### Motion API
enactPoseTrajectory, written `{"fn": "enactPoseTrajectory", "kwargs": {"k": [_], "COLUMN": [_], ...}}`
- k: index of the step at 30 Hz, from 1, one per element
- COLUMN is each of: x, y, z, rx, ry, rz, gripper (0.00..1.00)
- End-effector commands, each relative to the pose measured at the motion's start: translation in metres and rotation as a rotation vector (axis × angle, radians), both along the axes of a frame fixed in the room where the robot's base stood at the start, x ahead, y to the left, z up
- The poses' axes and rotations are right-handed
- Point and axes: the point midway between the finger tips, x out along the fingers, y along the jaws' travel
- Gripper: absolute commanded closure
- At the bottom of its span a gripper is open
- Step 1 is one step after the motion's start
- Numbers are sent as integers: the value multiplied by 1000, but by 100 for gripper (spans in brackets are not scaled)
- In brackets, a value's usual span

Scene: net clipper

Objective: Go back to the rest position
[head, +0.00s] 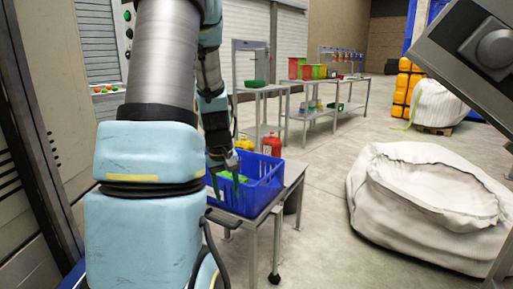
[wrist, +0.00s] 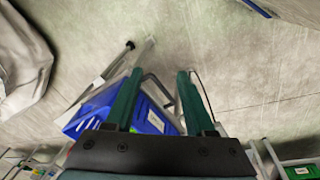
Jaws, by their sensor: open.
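My gripper (head: 229,188) hangs over the blue crate (head: 262,180) in the head view, with its green fingers pointing down. The blue crate (wrist: 153,118) shows partly behind the fingers there. Something bright green lies in the crate. My fingers hide part of the crate, and whether they touch its contents is unclear.
The crate stands on a wheeled metal table (head: 292,172). A large white sack (head: 430,200) sits on the floor at right. A red container (head: 271,145) stands behind the crate. Work tables (head: 310,113) with bins are farther back. Open floor (head: 325,160) lies between table and sack.

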Motion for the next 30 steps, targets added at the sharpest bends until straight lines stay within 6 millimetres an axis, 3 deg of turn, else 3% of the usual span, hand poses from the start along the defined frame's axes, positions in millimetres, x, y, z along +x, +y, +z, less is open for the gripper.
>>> {"fn": "enactPoseTrajectory", "kwargs": {"k": [3,13,15,30], "x": [-46,-140,-135,-134], "y": [-12,-22,-22,-22], "z": [17,33,56,156], "rx": [31,113,111,109], "ry": [-13,-37,-35,-34], "rz": [-149,-458,-447,-443], "gripper": [45,45,45,45]}}
